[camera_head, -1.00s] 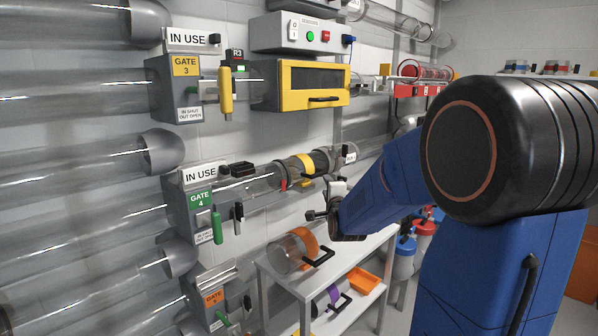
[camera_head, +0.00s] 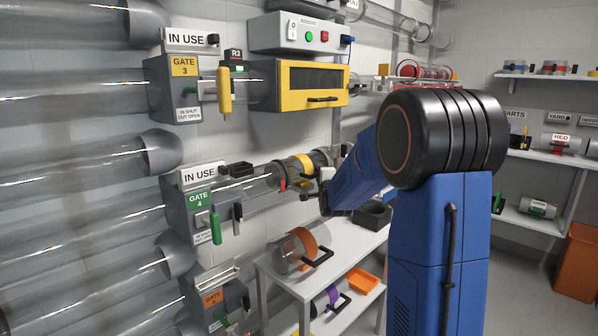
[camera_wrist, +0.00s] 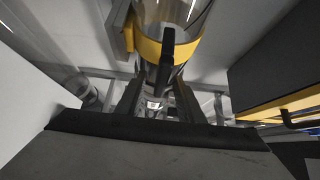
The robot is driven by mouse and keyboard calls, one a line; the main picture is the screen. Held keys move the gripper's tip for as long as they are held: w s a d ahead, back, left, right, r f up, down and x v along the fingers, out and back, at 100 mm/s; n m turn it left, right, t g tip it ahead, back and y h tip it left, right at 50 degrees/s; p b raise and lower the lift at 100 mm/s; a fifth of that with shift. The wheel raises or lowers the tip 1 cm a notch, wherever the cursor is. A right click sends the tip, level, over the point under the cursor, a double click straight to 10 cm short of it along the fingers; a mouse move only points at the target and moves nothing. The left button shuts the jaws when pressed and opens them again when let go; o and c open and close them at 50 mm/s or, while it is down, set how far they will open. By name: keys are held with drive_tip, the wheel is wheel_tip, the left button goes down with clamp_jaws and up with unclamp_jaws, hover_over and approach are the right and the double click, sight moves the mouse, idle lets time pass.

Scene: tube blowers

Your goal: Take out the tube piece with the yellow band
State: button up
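The tube piece with the yellow band (camera_head: 303,165) sits in the clear line to the right of gate 4, between that tube and a dark coupling. In the wrist view its yellow band (camera_wrist: 150,46) and black handle (camera_wrist: 167,48) are close ahead. My gripper (camera_head: 324,186) is just below and right of the band in the head view, partly hidden by its wrist. In the wrist view my gripper (camera_wrist: 157,92) has its two fingers apart, with the handle's lower end between or just beyond them. I cannot tell whether they touch it.
The gate 4 box (camera_head: 200,208) has a green lever and an IN USE sign. A yellow-framed cabinet (camera_head: 312,85) hangs above. Below, a white table (camera_head: 335,250) holds an orange-banded tube piece (camera_head: 300,250) and a dark bin (camera_head: 372,215). A purple-banded piece (camera_head: 327,299) lies on its lower shelf.

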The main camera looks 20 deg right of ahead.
drive_tip(key=shift+w+d, duration=0.2)
drive_tip(key=shift+w, duration=0.35)
clamp_jaws()
drive_tip(key=shift+r, duration=0.15)
